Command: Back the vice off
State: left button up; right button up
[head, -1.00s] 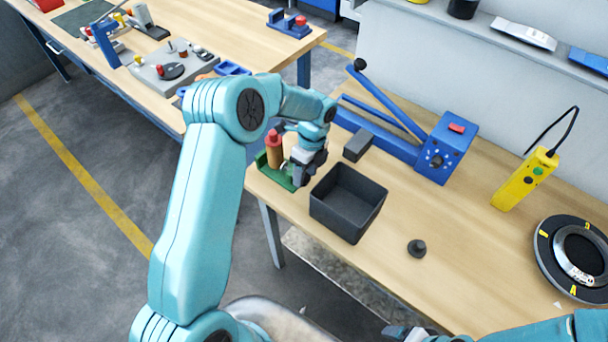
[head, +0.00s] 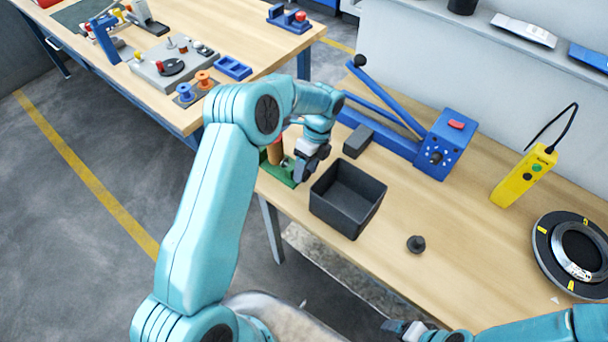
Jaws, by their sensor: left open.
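A small green vice (head: 278,172) stands at the near left edge of the right-hand bench. A brown-orange cylinder (head: 275,152) stands upright in or at it; its top is hidden by my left arm. My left gripper (head: 304,172) is open, pointing down just right of the vice, close to it. Whether its fingers touch the vice or its handle cannot be told. My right gripper (head: 400,327) is low in the picture, in front of the bench edge; its jaws are too small to read.
A black bin (head: 347,200) stands right of the vice. A dark block (head: 358,141), a blue machine with a lever (head: 446,145), a yellow pendant (head: 524,176), a black knob (head: 416,244) and a dark ring (head: 545,245) share the bench. The front middle is mostly clear.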

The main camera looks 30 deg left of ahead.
pick_arm(q)
jog(key=shift+w, duration=0.1)
jog(key=p+v, duration=0.2)
jog(key=v, duration=0.5)
jog(key=shift+s, duration=0.25)
dwell(0.4)
